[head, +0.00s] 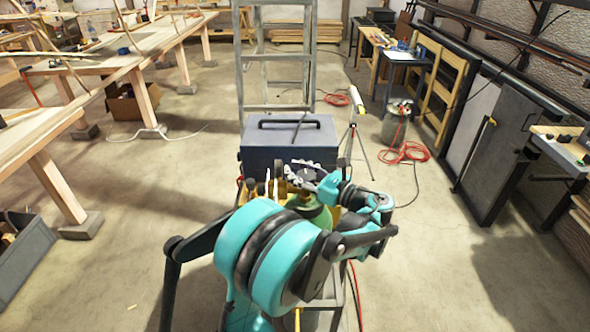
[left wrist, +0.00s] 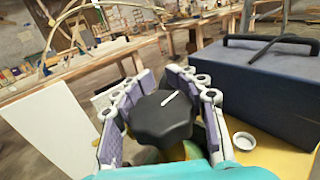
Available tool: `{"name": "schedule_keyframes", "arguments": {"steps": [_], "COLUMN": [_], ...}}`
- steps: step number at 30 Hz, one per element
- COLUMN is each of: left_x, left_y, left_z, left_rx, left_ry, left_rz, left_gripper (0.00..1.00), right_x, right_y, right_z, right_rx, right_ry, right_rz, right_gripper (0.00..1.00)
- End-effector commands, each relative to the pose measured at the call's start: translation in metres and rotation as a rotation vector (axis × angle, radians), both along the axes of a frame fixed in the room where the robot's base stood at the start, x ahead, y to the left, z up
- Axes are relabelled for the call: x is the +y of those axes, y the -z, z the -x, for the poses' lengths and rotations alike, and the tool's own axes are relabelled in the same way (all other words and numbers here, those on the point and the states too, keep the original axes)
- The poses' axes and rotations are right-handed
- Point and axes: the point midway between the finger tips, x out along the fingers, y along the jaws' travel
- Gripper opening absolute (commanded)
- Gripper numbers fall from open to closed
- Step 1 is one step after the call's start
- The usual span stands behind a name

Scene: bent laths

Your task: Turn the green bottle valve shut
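The green bottle (head: 318,216) stands in front of the blue case, largely hidden behind my left arm. Its valve knob is black and lobed, with a white mark on top; it shows clearly in the left wrist view (left wrist: 160,120). My left gripper (head: 311,176) is at the knob. In the left wrist view its two jointed fingers (left wrist: 162,76) lie on either side of the knob and appear to touch it, their tips a little apart beyond it. The white mark points to the upper right there. Only a little green shows under the knob. My right gripper is not in view.
The blue case (head: 288,146) with a black handle stands just behind the bottle. A yellow surface (left wrist: 262,160) with a small white ring (left wrist: 244,141) lies right of the knob. A ladder (head: 278,55) and a tripod (head: 355,130) stand farther back. Open floor lies on both sides.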

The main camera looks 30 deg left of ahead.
Motion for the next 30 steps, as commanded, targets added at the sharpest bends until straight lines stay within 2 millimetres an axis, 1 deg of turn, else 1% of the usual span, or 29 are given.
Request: {"name": "schedule_keyframes", "arguments": {"steps": [6,17,23,30], "left_x": [0.0001,0.0000,-0.0005,-0.0024], "left_y": [0.0001,-0.0001,-0.0004,-0.0007], "left_z": [0.0000,-0.0007,-0.0033,-0.0092], "left_rx": [0.000,0.000,0.000,0.000], "left_ry": [0.000,0.024,0.113,0.307], "left_rz": [0.000,0.000,0.000,0.000], "left_gripper": [0.07,0.06,0.06,0.06], "right_x": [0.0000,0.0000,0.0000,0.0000], "right_y": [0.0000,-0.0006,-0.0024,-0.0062], "right_z": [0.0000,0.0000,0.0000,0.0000], "right_rx": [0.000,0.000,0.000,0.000], "right_ry": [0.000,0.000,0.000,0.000], "right_rz": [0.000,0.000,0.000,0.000], "right_gripper": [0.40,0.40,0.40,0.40]}}
